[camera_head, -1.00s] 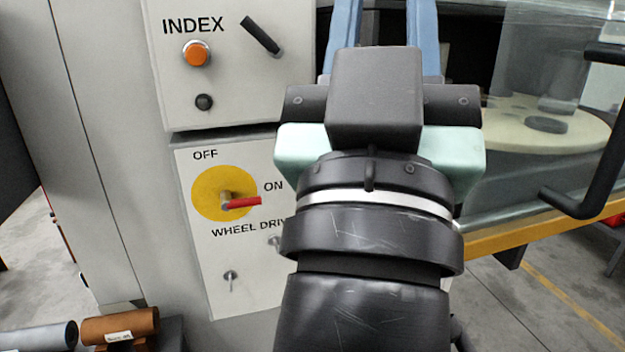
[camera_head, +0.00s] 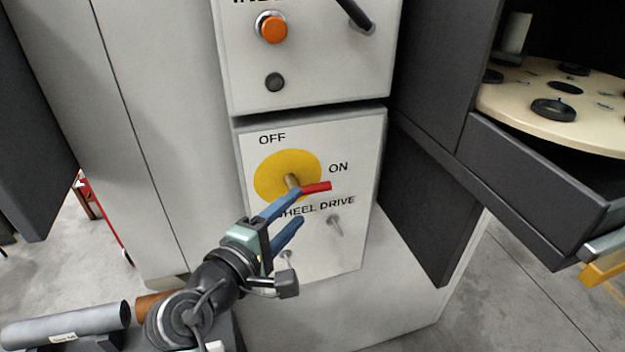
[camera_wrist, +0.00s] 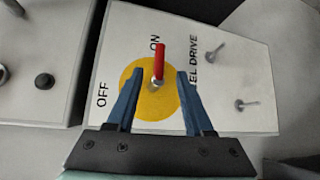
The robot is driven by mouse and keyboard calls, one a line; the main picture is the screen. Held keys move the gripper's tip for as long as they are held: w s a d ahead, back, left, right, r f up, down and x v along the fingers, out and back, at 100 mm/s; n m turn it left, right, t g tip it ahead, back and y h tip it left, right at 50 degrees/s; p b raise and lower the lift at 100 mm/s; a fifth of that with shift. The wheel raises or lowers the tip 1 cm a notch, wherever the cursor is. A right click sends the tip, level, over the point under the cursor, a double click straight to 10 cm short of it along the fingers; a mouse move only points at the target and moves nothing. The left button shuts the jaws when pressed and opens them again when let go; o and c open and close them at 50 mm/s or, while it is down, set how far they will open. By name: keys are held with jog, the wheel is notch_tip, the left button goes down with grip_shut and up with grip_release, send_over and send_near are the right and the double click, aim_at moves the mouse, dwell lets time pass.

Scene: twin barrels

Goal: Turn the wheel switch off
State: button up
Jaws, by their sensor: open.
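The wheel drive switch has a red handle (camera_head: 316,187) on a round yellow plate (camera_head: 272,176), on a white panel. The handle points right, toward the ON label; OFF is at the upper left. My gripper (camera_head: 298,206) has blue fingers and is open in front of the panel. In the head view its upper finger overlaps the base of the handle. In the wrist view the red handle (camera_wrist: 160,62) stands in line with the gap between the two fingers (camera_wrist: 158,80). I cannot tell whether a finger touches the switch.
Small metal toggles (camera_head: 336,224) sit below the switch. Above are an orange button (camera_head: 272,27) and a black knob (camera_head: 275,82) on another panel. A dark cabinet with a round cream table (camera_head: 560,95) is at the right. Grey and brown rolls (camera_head: 80,322) lie at lower left.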

aim_at(312, 192)
jog(key=p+x, duration=0.2)
jog(key=x, duration=0.7)
jog(key=shift+a, duration=0.1)
grip_shut()
dwell(1.2)
